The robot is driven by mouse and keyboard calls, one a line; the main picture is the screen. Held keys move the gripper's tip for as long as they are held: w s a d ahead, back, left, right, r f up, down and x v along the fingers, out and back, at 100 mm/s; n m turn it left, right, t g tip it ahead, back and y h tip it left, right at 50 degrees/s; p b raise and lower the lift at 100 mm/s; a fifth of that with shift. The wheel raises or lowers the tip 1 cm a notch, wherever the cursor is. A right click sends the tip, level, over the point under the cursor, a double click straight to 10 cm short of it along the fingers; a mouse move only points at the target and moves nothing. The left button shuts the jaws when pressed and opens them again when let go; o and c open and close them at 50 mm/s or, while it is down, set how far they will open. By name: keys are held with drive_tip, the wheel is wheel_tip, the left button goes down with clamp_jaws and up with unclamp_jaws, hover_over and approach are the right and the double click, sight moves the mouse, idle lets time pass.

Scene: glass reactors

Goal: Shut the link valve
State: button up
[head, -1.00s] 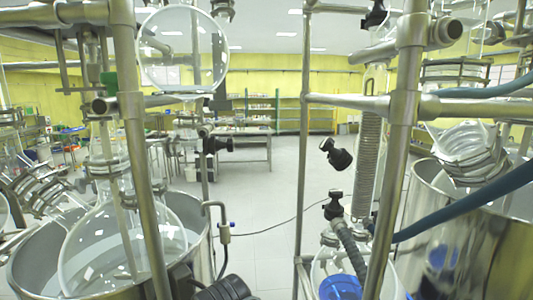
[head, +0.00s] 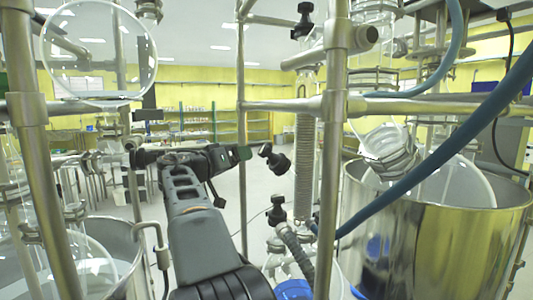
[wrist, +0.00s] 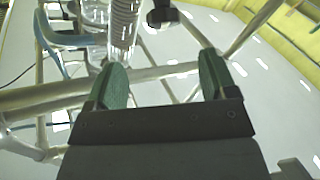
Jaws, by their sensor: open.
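Several black valve knobs are in the head view, and no mark tells which is the link valve. One black knob (head: 275,157), tilted, is just right of my gripper (head: 238,153). Another black knob (head: 277,210) sits lower, on top of a fitting with a grey ribbed hose. A third black knob (head: 304,20) is high up by the frame. My gripper is raised at the middle, pointing right, open and empty. In the wrist view its two green-padded fingers (wrist: 163,78) stand apart, with a black knob (wrist: 162,14) beyond them near the top edge, not between them.
A steel post (head: 334,150) and a horizontal rail (head: 280,105) stand close to the knobs. A coiled glass condenser (head: 303,170) is behind them. A blue hose (head: 435,170) crosses at right before a large steel vessel (head: 440,240). A round glass flask (head: 98,50) is upper left.

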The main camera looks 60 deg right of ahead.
sight(267, 152)
drive_tip(key=shift+m, duration=0.3)
drive_tip(key=d+p, duration=0.2)
drive_tip(key=d, duration=0.2)
drive_tip(key=s+d+p, duration=0.1)
drive_tip(key=d+p, duration=0.1)
drive_tip(key=d, duration=0.1)
drive_tip(key=d+p, duration=0.1)
drive_tip(key=d, duration=0.3)
drive_tip(key=shift+s+d+p, duration=0.3)
drive_tip(key=shift+d+p, duration=0.05)
drive_tip(key=shift+p, duration=0.05)
drive_tip(key=shift+s+d+f+p, duration=0.15)
drive_tip(key=shift+d+p, duration=0.2)
drive_tip(key=shift+d, duration=0.5)
